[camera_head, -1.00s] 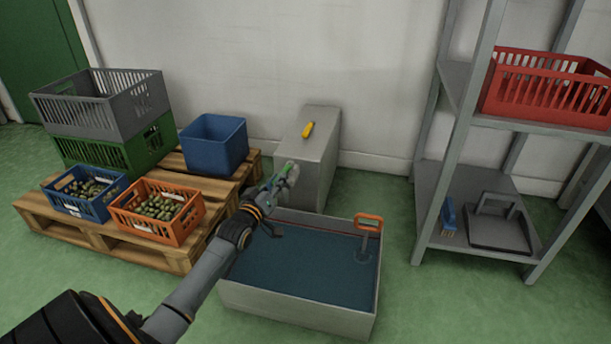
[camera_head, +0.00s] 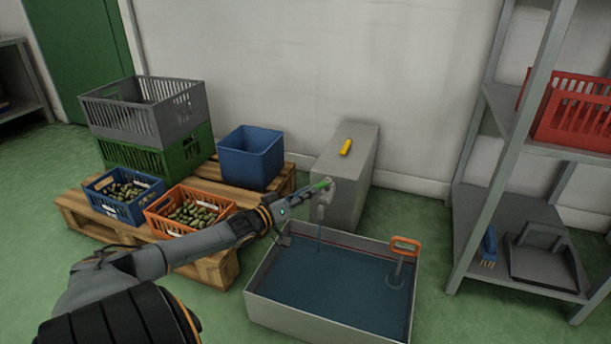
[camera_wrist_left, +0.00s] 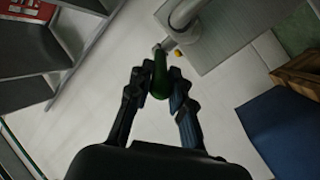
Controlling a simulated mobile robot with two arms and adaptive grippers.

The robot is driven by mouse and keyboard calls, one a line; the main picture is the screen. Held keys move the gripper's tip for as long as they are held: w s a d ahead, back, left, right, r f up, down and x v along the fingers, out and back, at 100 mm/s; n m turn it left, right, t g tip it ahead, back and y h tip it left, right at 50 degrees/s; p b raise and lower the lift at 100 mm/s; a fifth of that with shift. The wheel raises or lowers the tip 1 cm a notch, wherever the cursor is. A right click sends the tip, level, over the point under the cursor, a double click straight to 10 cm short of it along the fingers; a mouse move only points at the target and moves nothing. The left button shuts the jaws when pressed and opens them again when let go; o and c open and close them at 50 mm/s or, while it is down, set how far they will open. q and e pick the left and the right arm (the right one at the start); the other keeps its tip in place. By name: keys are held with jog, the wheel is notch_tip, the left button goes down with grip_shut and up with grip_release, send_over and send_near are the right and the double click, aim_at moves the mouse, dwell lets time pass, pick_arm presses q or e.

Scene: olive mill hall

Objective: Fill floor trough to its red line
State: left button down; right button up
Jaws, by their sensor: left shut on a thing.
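The floor trough (camera_head: 262,307) is a grey rectangular basin holding dark blue water (camera_head: 335,285). A thin red line (camera_head: 345,246) shows along its inner back wall, just above the water. A grey tap (camera_head: 324,207) stands over the trough's back edge, and a thin stream seems to fall from it. My left gripper (camera_head: 311,192) is shut on the tap's green lever (camera_wrist_left: 160,76), which sits between its fingers in the left wrist view. An orange-handled fitting (camera_head: 405,246) stands in the water at the trough's right. My right gripper is not in view.
A grey block (camera_head: 345,180) with a yellow object (camera_head: 346,147) on top stands behind the trough. A pallet (camera_head: 215,265) with several crates lies left. A metal shelf (camera_head: 505,205) with a red crate (camera_head: 575,112) stands right. Green floor is clear between trough and shelf.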

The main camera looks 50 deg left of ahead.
pick_arm(q)
jog(key=c, duration=1.3)
grip_release()
jog(key=shift+s+f, duration=0.15)
jog(key=shift+s, duration=0.5)
jog(key=s, duration=1)
jog(key=shift+s, duration=0.35)
